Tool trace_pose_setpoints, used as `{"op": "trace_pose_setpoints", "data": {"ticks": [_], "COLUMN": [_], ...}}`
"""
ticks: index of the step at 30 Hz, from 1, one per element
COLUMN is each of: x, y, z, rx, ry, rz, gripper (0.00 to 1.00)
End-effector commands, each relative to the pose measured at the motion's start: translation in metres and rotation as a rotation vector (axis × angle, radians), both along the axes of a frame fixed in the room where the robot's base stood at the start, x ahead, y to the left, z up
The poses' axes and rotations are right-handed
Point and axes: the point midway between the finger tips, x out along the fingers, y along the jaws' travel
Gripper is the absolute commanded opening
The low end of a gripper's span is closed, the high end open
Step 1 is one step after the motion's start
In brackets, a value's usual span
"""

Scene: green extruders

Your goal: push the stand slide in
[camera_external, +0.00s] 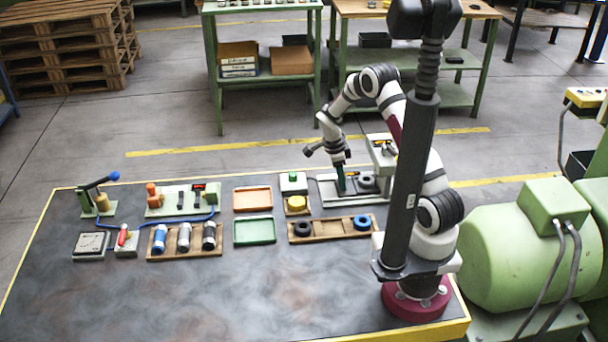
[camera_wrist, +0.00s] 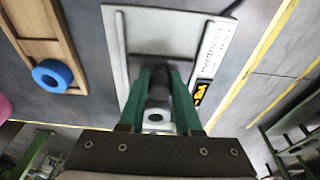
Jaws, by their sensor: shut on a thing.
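The stand is a pale grey base plate (camera_external: 335,201) at the back right of the bench, with an upright grey post and head (camera_external: 382,155) at its right side. A dark slide plate (camera_external: 350,188) lies on the base, with a dark round part (camera_external: 367,182) near the post. My gripper (camera_external: 342,188) points down over the left part of the slide. In the wrist view, its green fingers (camera_wrist: 158,85) close on a dark upright part, which seems to be the slide's handle. The base plate (camera_wrist: 116,50) shows behind the fingers, which hide part of the slide.
A wooden tray (camera_external: 330,227) with a black ring (camera_external: 303,228) and a blue ring (camera_external: 361,222) lies in front of the stand. A green-button box (camera_external: 293,183) stands left of it. The front of the bench is clear.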

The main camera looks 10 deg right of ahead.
Motion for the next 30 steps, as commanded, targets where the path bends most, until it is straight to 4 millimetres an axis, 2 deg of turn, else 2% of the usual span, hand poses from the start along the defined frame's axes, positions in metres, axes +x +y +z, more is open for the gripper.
{"op": "trace_pose_setpoints", "data": {"ticks": [25,26,30], "x": [0.0,0.0,0.0], "y": [-0.051,-0.05,-0.05], "z": [0.0,0.0,0.0], "rx": [0.0,0.0,0.0], "ry": [0.0,-0.001,0.0], "rz": [-0.001,0.0,0.0], "gripper": [0.01,0.38,0.6]}}
